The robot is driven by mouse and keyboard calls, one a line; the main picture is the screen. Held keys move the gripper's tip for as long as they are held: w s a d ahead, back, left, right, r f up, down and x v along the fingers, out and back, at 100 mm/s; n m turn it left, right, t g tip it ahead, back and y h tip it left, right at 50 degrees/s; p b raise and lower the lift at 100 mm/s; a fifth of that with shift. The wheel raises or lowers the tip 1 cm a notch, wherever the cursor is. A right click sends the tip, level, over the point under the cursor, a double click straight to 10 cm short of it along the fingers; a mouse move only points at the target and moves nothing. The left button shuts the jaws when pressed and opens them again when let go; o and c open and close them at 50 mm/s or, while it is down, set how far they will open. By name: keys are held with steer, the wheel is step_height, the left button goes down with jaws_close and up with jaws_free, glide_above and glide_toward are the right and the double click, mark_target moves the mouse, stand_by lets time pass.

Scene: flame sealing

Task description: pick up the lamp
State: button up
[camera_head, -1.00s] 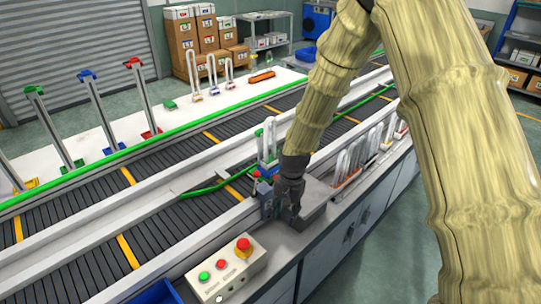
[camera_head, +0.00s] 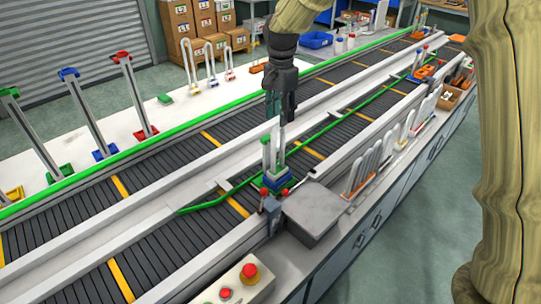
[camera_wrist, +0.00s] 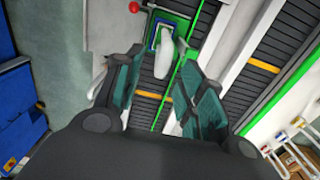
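The lamp, a white U-shaped tube (camera_head: 281,135) on a green and blue base (camera_head: 270,178), stands upright at the near side of the conveyor. My gripper (camera_head: 280,117) points down at the top of the tube, with its fingers apart. In the wrist view the lamp's white tube (camera_wrist: 165,55) shows beyond and between the two teal finger pads of my open gripper (camera_wrist: 166,88). I cannot tell whether the pads reach past the tube's top, and nothing shows as gripped.
A grey box (camera_head: 315,212) with red-knobbed parts beside it stands just in front of the lamp. A row of white tubes (camera_head: 372,160) stands to the right. A button panel (camera_head: 240,283) is at the front. Green rails (camera_head: 345,112) run along the conveyor.

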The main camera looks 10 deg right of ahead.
mark_target(278, 126)
steer(key=shift+w+d+f, duration=0.1)
steer(key=shift+d+f, duration=0.05)
steer(key=shift+f+p, duration=0.3)
steer(key=shift+f, duration=0.05)
steer(key=f, duration=0.2)
steer(key=f+p, duration=0.1)
steer(key=f, duration=0.1)
steer(key=shift+w+a+f, duration=0.1)
steer(key=shift+w+a, duration=0.05)
steer(key=shift+a, duration=0.25)
steer(key=shift+s+d+f+p, duration=0.1)
steer(key=shift+s+f+p, duration=0.15)
steer(key=shift+p, duration=0.2)
steer(key=f+p, duration=0.1)
steer(key=f, duration=0.1)
steer(key=shift+w+f+p, duration=0.3)
steer(key=shift+f+p, duration=0.05)
steer(key=shift+s+f, duration=0.1)
steer(key=shift+f, duration=0.85)
jaws_close()
